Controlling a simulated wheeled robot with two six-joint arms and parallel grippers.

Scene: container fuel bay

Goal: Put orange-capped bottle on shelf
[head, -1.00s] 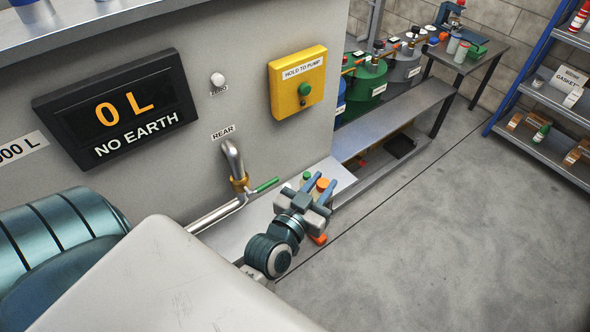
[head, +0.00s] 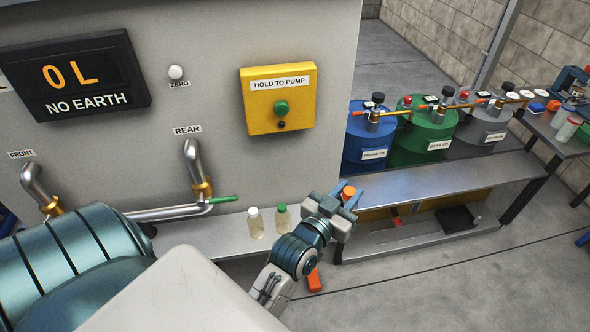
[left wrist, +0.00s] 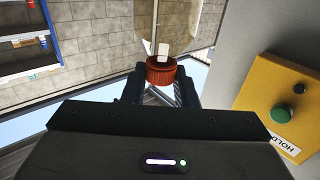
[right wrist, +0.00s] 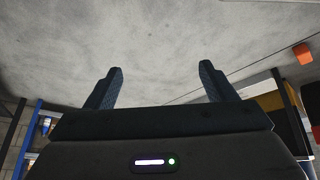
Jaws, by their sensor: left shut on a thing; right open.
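The orange-capped bottle shows its orange cap (head: 348,192) between the fingers of my left gripper (head: 352,197); its body is hidden there. In the left wrist view, its red-orange cap (left wrist: 161,71) lies between the fingertips, with the clear body (left wrist: 180,22) beyond. My left gripper is shut on it beside the right end of the metal ledge; I cannot tell whether the bottle touches the ledge. My right gripper (right wrist: 160,85) is open and empty above the floor. A shelf unit with blue posts (left wrist: 50,28) appears in the left wrist view; the head view lacks its boards.
A white-capped bottle (head: 255,222) and a green-capped bottle (head: 282,219) stand on the ledge (head: 205,240). An orange object (head: 314,280) shows below my left gripper. Floor is open at right.

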